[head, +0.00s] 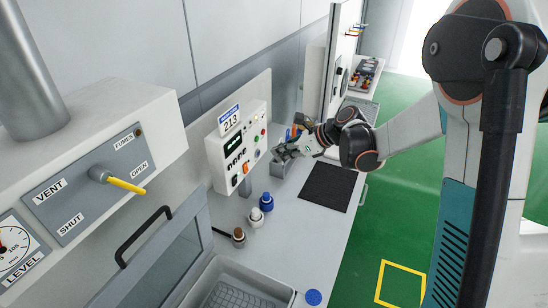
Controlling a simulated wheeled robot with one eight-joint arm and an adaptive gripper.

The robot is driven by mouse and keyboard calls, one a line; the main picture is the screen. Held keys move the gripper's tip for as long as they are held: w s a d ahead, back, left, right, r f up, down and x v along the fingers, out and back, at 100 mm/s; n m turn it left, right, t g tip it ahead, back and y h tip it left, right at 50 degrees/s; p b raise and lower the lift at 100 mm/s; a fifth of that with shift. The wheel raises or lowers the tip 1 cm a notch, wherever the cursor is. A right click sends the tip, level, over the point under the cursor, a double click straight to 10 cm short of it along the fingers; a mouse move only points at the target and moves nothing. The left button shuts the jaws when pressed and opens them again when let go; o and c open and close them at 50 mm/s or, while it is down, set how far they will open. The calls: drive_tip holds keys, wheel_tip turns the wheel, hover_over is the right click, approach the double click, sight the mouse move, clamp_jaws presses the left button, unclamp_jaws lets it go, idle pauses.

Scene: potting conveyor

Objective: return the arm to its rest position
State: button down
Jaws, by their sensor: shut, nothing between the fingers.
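My arm comes in from the right side of the head view and reaches left over the bench (322,222). My gripper (279,153) is at the arm's end, beside the right edge of the control box (238,147) marked 213. Its grey fingers are shut and I see nothing held. The fingertips are small here, and I cannot tell whether they touch anything. A black mat (328,187) lies on the bench below the forearm and wrist.
Blue-, white- and brown-topped bottles (256,215) stand left of the mat. A blue cap (313,297) and grey tray (245,296) are at the front. A vent panel (88,184) with a yellow handle (125,185) juts in at left. Green floor (400,240) lies right.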

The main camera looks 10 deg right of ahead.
drive_tip(key=shift+s+d+r, duration=0.1)
drive_tip(key=shift+d+r, duration=0.1)
drive_tip(key=shift+r, duration=0.05)
drive_tip(key=s+d+r+n+h+b, duration=0.25)
drive_tip(key=s+n+h+b, duration=0.3)
drive_tip(key=s+n, duration=0.9)
drive_tip(key=s+d+f+n+h+b, duration=0.1)
drive_tip(key=s+d+f+n+b, duration=0.1)
drive_tip(key=s+n, duration=0.3)
drive_tip(key=s+d+f+n+t+h+b, duration=0.1)
drive_tip(key=s+n, duration=0.4)
drive_tip(key=s, duration=0.7)
drive_tip(key=shift+s+d+f+t+h+b, duration=0.2)
drive_tip(key=shift+d+f+t+h+b, duration=0.1)
drive_tip(key=shift+d+f+h+b, duration=0.5)
drive_tip(key=shift+d+f, duration=0.15)
